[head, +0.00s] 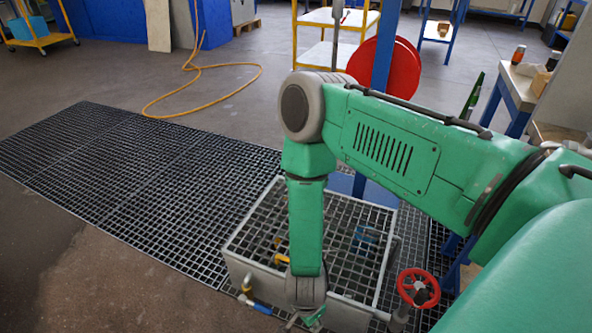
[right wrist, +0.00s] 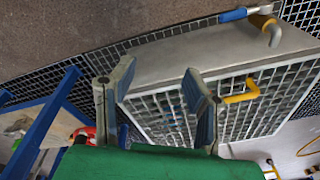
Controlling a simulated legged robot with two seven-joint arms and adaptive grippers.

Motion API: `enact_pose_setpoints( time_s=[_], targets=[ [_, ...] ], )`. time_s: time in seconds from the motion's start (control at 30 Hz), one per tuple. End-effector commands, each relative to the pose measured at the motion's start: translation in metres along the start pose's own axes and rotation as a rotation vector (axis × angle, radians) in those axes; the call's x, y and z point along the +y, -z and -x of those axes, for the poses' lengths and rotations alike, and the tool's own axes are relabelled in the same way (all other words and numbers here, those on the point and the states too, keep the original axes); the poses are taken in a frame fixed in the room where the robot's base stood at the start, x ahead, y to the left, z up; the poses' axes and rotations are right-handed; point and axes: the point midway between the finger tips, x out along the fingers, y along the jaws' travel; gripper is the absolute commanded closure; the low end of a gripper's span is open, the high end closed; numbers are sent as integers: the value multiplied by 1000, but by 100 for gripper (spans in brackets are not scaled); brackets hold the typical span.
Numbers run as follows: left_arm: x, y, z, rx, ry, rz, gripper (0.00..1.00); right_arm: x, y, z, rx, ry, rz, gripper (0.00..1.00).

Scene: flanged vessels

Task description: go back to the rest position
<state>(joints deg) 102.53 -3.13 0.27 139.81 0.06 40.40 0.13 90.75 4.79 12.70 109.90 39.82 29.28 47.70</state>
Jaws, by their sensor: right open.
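My right arm, green, comes in from the right in the head view and bends straight down. Its gripper (head: 304,320) is at the bottom edge, partly cut off, in front of a grey metal box with a grid top (head: 236,268). In the right wrist view the two fingers of the right gripper (right wrist: 160,72) stand wide apart with nothing between them. The box's plain side (right wrist: 180,55) and its grid show beyond them. My left gripper is in neither view.
A red handwheel (head: 418,288) stands right of the gripper. A blue-handled valve (head: 262,307) and a yellow handle (head: 282,259) are at the box. A blue post (head: 384,50) and red disc (head: 403,80) stand behind the arm. Floor grating (head: 120,170) on the left is clear.

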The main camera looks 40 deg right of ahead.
Motion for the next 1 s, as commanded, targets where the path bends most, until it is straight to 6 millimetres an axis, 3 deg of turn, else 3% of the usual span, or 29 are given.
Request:
enact_pose_setpoints(
  time_s=[0.27, 0.37, 0.6, 0.7, 0.8, 1.0],
  targets=[
    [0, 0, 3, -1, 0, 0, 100, 3, 2, 6, 1, 1, 44, 58],
    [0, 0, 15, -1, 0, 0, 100, 16, 10, 32, 5, 9, 280, 58],
    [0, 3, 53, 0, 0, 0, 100, 72, 38, 132, -29, 43, 1216, 58],
    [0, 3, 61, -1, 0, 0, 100, 89, 42, 160, -57, 60, 1467, 58],
    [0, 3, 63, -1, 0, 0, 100, 98, 44, 172, -74, 71, 1590, 58],
    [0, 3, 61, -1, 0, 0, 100, 99, 43, 171, -79, 75, 1615, 58]
  ],
)
